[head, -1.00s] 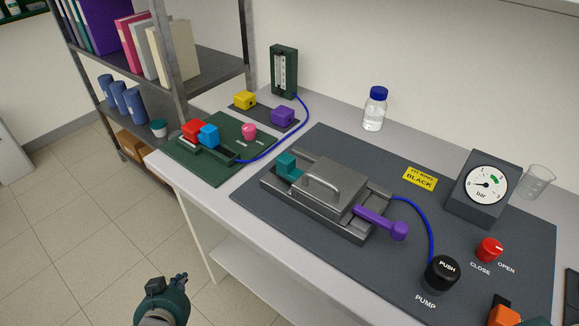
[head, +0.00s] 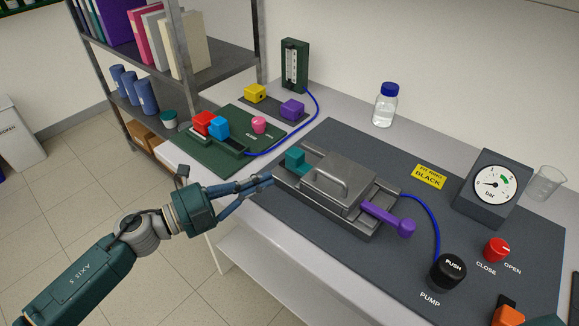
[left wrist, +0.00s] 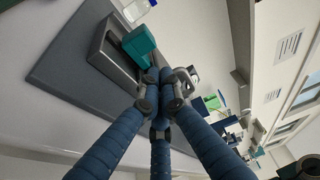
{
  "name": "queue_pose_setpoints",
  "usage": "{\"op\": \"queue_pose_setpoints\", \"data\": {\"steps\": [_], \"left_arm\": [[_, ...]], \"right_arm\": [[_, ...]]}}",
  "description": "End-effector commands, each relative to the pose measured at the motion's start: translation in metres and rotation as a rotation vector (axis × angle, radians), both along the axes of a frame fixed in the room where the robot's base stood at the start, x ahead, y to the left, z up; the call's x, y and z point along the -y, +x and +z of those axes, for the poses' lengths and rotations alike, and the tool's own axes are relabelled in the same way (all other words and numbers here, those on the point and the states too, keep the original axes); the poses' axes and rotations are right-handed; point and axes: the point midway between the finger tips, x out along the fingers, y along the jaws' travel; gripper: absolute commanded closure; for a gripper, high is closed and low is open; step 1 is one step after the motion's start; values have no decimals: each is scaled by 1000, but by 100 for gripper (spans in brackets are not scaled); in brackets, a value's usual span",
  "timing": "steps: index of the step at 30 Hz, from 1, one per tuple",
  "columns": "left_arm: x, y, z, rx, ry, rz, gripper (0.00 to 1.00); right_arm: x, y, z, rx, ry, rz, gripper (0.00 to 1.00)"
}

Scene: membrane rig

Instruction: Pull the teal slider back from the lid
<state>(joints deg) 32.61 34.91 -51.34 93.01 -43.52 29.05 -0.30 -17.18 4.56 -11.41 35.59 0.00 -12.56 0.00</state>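The teal slider (head: 295,159) is a small block at the left end of the grey metal rig, beside the lid (head: 338,176) with its bar handle (head: 328,184). A narrow gap seems to lie between slider and lid. My left gripper (head: 269,179) is in front of the rig's left end, a little below and left of the slider. In the left wrist view the slider (left wrist: 138,46) stands just above and left of the fingertips (left wrist: 159,84). The fingertips are drawn together with nothing seen between them. They appear apart from the slider.
A purple lever (head: 388,217) sticks out at the rig's right. A black pump button (head: 449,270), red knob (head: 496,248) and gauge (head: 487,189) stand farther right. A green board (head: 214,152) with coloured blocks lies left, behind my gripper. A blue tube crosses the bench.

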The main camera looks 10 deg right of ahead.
Motion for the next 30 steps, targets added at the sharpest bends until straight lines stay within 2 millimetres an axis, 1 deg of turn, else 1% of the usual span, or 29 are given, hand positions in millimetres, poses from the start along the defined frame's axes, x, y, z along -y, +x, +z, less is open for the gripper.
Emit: {"op": "queue_pose_setpoints", "data": {"steps": [2, 6, 12, 15, 18, 21, 30], "left_arm": [[8, 1, 2, 2, 3, -9, 100], [31, 8, 4, 2, 0, -8, 100], [66, 20, 3, 1, -2, -7, 100], [79, 25, 3, 0, -1, -6, 100], [88, 28, 2, 0, -1, -5, 100], [92, 30, 1, 1, 0, -5, 100], [93, 30, 1, 1, -1, -4, 100]], "right_arm": [[-3, 0, 4, -1, 3, -1, 60], [-5, 0, 11, -1, 5, -2, 60], [-4, 0, 19, -1, 5, -1, 60], [-3, 0, 21, -2, 4, -1, 60], [-2, -1, 22, -2, 3, 0, 60], [-1, -1, 23, -2, 0, 1, 60], [2, -1, 23, -2, -3, 2, 60]]}}
